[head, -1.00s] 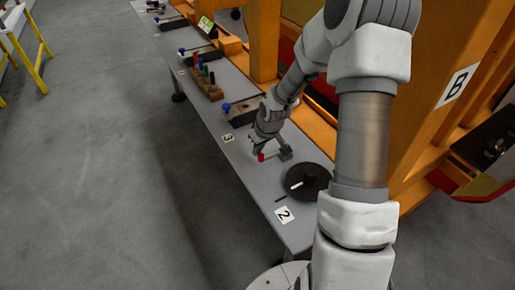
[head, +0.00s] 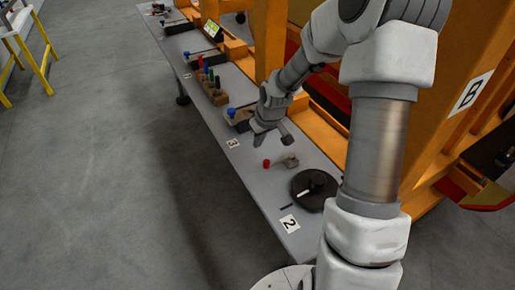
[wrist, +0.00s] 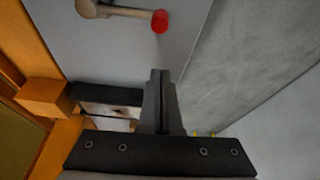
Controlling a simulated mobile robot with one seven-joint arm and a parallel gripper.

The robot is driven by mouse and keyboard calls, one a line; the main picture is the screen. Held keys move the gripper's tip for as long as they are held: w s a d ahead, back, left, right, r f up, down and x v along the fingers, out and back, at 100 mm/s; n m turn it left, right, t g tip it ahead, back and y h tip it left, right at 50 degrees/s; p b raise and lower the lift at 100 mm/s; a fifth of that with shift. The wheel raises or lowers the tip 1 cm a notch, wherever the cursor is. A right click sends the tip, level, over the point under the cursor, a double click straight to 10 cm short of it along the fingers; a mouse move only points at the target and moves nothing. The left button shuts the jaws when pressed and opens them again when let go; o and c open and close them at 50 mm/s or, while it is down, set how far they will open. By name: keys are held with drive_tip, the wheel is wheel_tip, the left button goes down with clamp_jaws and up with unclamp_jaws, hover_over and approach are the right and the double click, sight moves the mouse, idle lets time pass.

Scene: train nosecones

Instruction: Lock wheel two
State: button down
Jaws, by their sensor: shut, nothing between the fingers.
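The black wheel (head: 314,188) by the label 2 (head: 289,223) lies on the near end of the grey bench, with a short white mark on it. Beside it, on the label 3 side, is a small lever (head: 286,160) with a red tip (head: 267,163). The tip points to the bench's left edge. In the wrist view the lever's pale arm (wrist: 120,11) and red end (wrist: 160,22) show beyond the fingertips. My gripper (head: 257,141) is shut and empty, above the bench and apart from the red tip. It also shows in the wrist view (wrist: 160,75).
A block with a blue knob (head: 231,113) stands past the label 3 (head: 233,143). A wooden rack with coloured pegs (head: 215,92) is farther along. An orange frame (head: 460,60) borders the bench on the right. The floor to the left is open.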

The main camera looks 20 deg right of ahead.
drive_tip(key=shift+v, duration=2.7)
drive_tip(key=shift+w, duration=0.1)
